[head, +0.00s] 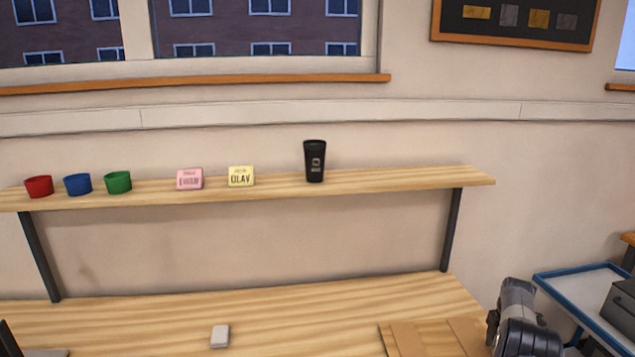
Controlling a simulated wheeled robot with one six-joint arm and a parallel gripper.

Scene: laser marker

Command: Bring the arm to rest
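A grey and black jointed piece, which looks like part of my arm, rises at the bottom right in the head view, beside the right end of the wooden table (280,310). My gripper's fingers do not show, so I cannot see whether it is open or holds anything.
A wooden shelf (400,184) holds red (39,187), blue (78,185) and green (118,182) cups, pink (190,179) and yellow (241,176) name cards and a black tumbler (315,162). A small white block (220,336) and wooden board (435,338) lie below. A blue-rimmed tray (567,287) is right.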

